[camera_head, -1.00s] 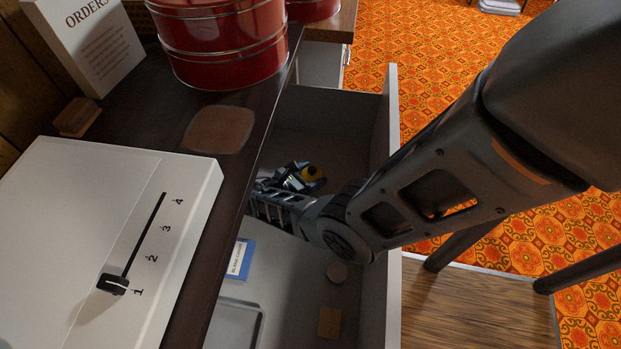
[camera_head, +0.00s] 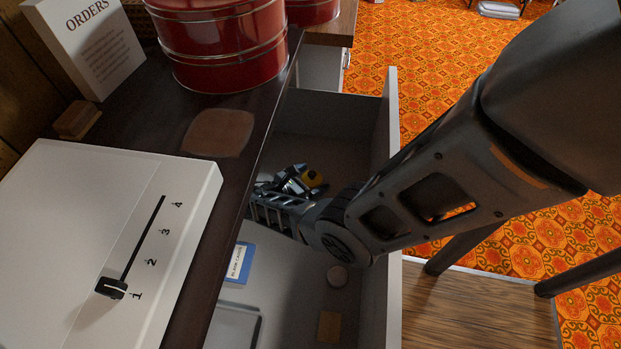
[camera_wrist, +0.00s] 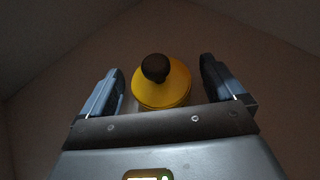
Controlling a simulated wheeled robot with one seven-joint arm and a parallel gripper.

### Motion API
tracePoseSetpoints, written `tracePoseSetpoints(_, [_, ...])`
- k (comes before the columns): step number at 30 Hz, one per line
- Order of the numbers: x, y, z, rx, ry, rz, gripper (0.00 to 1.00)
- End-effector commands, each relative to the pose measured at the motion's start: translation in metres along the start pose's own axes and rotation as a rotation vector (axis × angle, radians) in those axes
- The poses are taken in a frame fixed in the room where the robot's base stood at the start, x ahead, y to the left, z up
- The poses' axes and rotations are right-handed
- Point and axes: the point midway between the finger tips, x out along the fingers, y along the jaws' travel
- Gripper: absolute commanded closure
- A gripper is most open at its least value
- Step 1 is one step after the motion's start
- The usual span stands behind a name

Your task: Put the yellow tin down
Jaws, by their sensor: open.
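The yellow tin (camera_wrist: 165,88) has a dark round knob on top. In the wrist view it sits between the two open fingers of my gripper (camera_wrist: 163,92), with a gap showing on each side.
In the drawer's near part lie a blue-and-white packet (camera_head: 239,262), a small round object (camera_head: 337,276), a brown block (camera_head: 329,326) and a clear tray (camera_head: 234,326). Drawer walls stand close around my arm. Red tins (camera_head: 222,45) and a white slider panel (camera_head: 110,230) are on the counter.

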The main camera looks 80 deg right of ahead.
Motion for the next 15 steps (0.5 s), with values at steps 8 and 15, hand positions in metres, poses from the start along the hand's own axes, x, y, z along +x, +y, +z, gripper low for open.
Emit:
tracePoseSetpoints(8, [-0.044,0.001,0.001,0.0,0.0,0.006,0.04])
tracePoseSetpoints(15, [-0.071,0.001,0.0,0.001,0.0,0.003,0.04])
